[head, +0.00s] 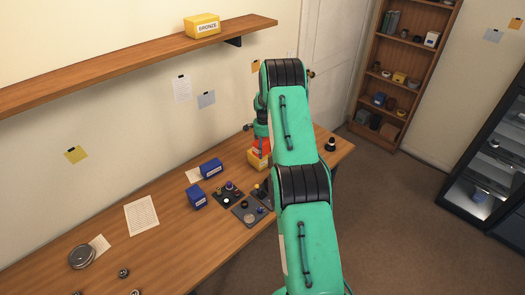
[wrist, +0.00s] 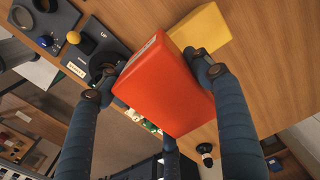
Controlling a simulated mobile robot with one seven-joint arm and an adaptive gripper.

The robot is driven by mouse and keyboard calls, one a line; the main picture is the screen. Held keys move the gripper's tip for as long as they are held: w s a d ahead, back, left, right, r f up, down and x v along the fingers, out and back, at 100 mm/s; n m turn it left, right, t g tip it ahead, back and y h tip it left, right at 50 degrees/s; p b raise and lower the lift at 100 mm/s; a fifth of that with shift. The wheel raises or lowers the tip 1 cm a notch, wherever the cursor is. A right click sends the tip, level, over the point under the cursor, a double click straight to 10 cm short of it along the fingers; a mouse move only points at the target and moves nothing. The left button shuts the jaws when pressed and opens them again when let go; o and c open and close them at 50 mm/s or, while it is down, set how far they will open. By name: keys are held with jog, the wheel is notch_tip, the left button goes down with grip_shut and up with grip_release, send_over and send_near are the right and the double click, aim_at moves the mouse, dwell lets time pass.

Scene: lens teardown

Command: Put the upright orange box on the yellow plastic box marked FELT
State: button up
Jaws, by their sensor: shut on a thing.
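A bit of the orange box (head: 264,145) also shows in the head view, partly behind my arm. A yellow box (head: 254,160) stands on the table right below it, and its label is too small to read. In the wrist view the yellow box (wrist: 207,30) shows just beyond the orange box's far end. I cannot tell whether the two boxes touch.
A dark item (head: 330,145) stands near the table's right end. A yellow box marked BRONZE (head: 202,26) sits on the wall shelf.

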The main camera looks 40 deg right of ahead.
jog(key=shift+w+d+f, duration=0.1)
jog(key=shift+w+d, duration=0.4)
jog(key=shift+w, duration=0.15)
jog(key=shift+w+d+f, duration=0.1)
jog(key=shift+w+d, duration=0.35)
jog(key=shift+w, duration=0.2)
jog(key=shift+r, duration=0.1)
jog(key=shift+f+p, duration=0.6)
jog(key=shift+f, duration=1.1)
jog(key=shift+f, duration=0.15)
jog(key=shift+f+b, duration=0.3)
jog(key=shift+b, duration=0.1)
jog(key=shift+f, duration=0.1)
